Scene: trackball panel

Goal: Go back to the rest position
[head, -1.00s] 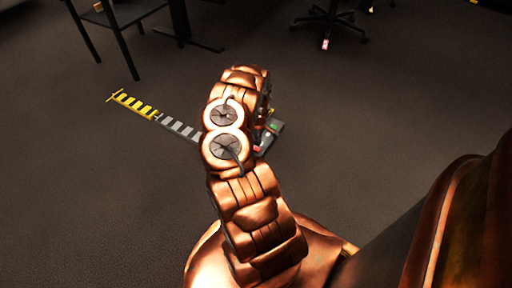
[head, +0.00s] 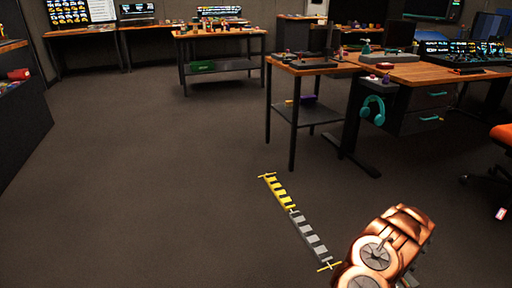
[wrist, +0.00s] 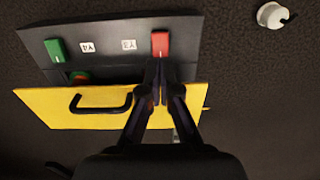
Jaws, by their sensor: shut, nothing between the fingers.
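My gripper (wrist: 157,75) is shut and empty in the wrist view. Its fingertips are just below a red switch block (wrist: 160,44) on a dark panel (wrist: 110,27); I cannot tell whether they touch. The panel also carries a green block (wrist: 55,50) and two white labels. Below it in the picture is a yellow front (wrist: 55,108) with a black handle (wrist: 100,103). In the head view my copper arm shows at the lower right, and the gripper's fingers are hidden there.
A yellow and grey striped strip (head: 280,193) lies on the floor left of my arm. A wooden desk (head: 435,73) with a side table (head: 310,66) stands beyond it. A worktable (head: 220,33) stands at the back. The floor at left and centre is clear.

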